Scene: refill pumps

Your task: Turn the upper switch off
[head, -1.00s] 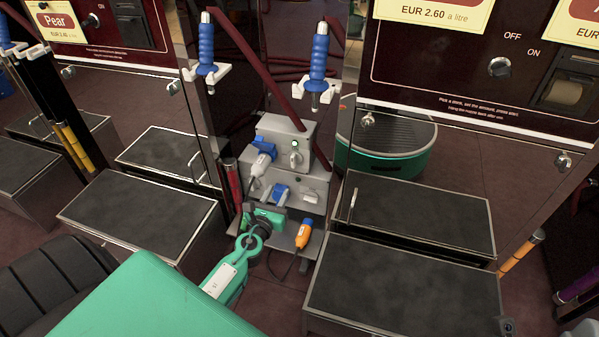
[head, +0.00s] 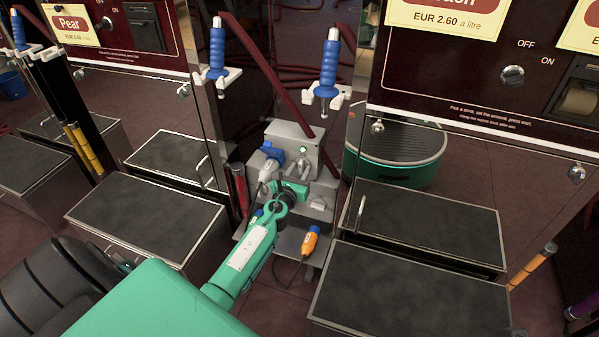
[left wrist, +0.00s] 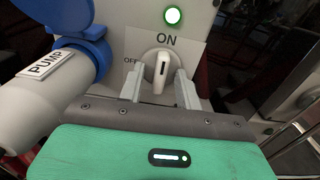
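The upper switch is a pale rotary knob (left wrist: 160,70) on the front of the upper grey box (head: 283,133). Its handle stands upright, with its mark toward the ON label, and OFF is printed to its left. A green lamp (left wrist: 173,15) above it is lit. My left gripper (left wrist: 159,88) is open, with one finger on each side of the knob's handle; small gaps seem to remain. In the head view my left gripper (head: 302,177) is in front of the box and partly hides the knob. My right gripper is not in view.
A blue-and-grey plug marked PUMP (left wrist: 60,82) sits close left of the left gripper. The lower grey box (head: 322,200) is just below, and an orange plug (head: 309,243) hangs lower. Blue nozzles (head: 329,68) hang above. Dark-topped cabinets (head: 415,285) flank the boxes.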

